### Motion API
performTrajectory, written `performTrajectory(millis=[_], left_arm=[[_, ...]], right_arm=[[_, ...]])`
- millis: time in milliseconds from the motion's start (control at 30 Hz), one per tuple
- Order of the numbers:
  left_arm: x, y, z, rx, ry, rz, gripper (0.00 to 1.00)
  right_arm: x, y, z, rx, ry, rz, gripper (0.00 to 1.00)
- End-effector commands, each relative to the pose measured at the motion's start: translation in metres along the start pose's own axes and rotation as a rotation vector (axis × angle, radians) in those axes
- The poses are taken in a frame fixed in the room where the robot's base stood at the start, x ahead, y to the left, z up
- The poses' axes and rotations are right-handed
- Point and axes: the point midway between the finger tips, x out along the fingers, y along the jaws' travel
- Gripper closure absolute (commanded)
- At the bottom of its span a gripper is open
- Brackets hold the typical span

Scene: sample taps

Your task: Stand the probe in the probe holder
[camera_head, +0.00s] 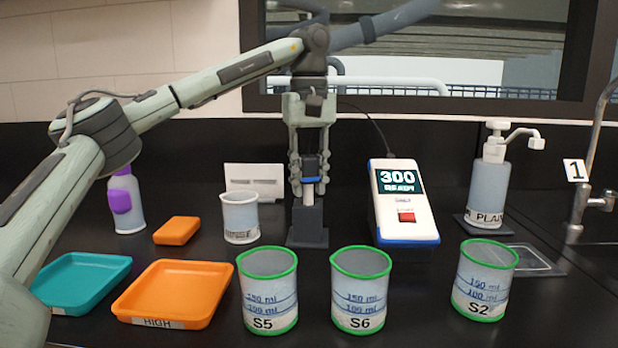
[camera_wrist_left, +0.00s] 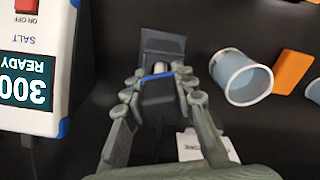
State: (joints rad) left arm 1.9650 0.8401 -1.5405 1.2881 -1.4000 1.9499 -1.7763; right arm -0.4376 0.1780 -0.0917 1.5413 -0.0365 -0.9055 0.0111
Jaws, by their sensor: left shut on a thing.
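The probe (camera_head: 311,172), dark with a blue band and a pale lower end, is upright between the fingers of my left gripper (camera_head: 309,180). My left gripper is shut on it. The probe holder (camera_head: 308,232), a dark block on the counter, stands directly below. The probe's pale end meets the holder's top in the picture; I cannot tell whether it is inside or just above. In the left wrist view, the probe (camera_wrist_left: 157,90) sits between the gripper's fingertips (camera_wrist_left: 160,92), with the dark holder (camera_wrist_left: 163,45) beyond. My right gripper is not in view.
A meter (camera_head: 404,190) reading "300 READY" stands close right. A rinse cup (camera_head: 240,220) stands close left, near an orange block (camera_head: 176,231). Cups S5 (camera_head: 268,290), S6 (camera_head: 361,290) and S2 (camera_head: 484,282) stand in front, with an orange tray (camera_head: 175,290) and teal tray (camera_head: 85,280) left.

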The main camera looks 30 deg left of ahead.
Motion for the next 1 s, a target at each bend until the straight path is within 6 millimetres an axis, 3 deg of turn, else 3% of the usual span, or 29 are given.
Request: performTrajectory(millis=[67,100,300,500,733,1000], left_arm=[[-0.0003,-0.0001,0.0,0.0,0.0,0.0,0.99],[-0.0003,-0.0001,0.0,0.0,0.0,0.0,0.73],[-0.0002,-0.0001,0.0,0.0,0.0,0.0,0.5],[-0.0002,-0.0001,0.0,0.0,0.0,0.0,0.5],[0.0001,-0.0001,0.0,0.0,0.0,-0.001,0.22],[0.0,0.0,0.0,0.0,0.0,-0.001,0.22]], right_arm=[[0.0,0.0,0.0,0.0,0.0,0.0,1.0],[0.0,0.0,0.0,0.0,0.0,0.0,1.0],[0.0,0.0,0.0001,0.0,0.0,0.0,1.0],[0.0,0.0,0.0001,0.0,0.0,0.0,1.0],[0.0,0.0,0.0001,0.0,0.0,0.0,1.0],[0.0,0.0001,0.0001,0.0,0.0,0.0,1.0]])
